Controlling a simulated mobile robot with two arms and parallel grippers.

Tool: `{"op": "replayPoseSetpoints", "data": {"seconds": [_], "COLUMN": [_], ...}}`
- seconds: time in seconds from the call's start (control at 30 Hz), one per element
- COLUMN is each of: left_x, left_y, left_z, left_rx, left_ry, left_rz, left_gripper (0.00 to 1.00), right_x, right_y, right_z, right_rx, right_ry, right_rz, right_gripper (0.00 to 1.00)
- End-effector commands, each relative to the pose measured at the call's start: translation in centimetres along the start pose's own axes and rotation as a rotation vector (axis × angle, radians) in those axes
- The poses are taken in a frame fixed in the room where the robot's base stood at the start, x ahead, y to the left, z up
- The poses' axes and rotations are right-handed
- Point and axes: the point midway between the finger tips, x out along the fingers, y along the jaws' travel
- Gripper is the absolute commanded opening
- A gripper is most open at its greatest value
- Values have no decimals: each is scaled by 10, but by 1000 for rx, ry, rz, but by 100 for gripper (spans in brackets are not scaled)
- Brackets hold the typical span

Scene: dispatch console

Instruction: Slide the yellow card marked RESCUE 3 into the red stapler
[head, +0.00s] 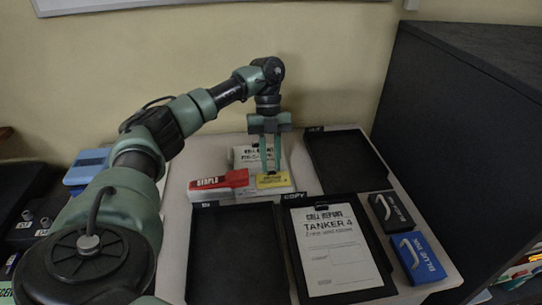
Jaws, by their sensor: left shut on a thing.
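The yellow card (273,181) is at the back middle of the table, with dark print too small to read. My left gripper (270,167) reaches down from above and is shut on the card's upper edge. The red stapler (220,182), with white lettering on its side, lies just left of the card, its red end pointing toward it. I cannot tell whether the card touches the stapler. My right gripper is not in view.
A white paper stack (247,157) is behind the card. An empty black tray (237,255) is in front, and another (345,160) is back right. A clipboard (335,250) marked TANKER 4 and blue ink box (418,258) are right. A dark partition (460,130) bounds the right.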

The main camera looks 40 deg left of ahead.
Motion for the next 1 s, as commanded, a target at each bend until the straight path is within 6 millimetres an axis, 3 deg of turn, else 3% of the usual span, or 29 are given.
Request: {"op": "replayPoseSetpoints", "data": {"seconds": [1.0], "left_x": [0], "left_y": [29], "left_z": [0], "left_rx": [-1], "left_ry": [1], "left_rz": [0], "left_gripper": [0], "right_x": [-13], "right_y": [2], "right_z": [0], "right_rx": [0], "right_ry": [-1], "right_rz": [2], "right_gripper": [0]}}
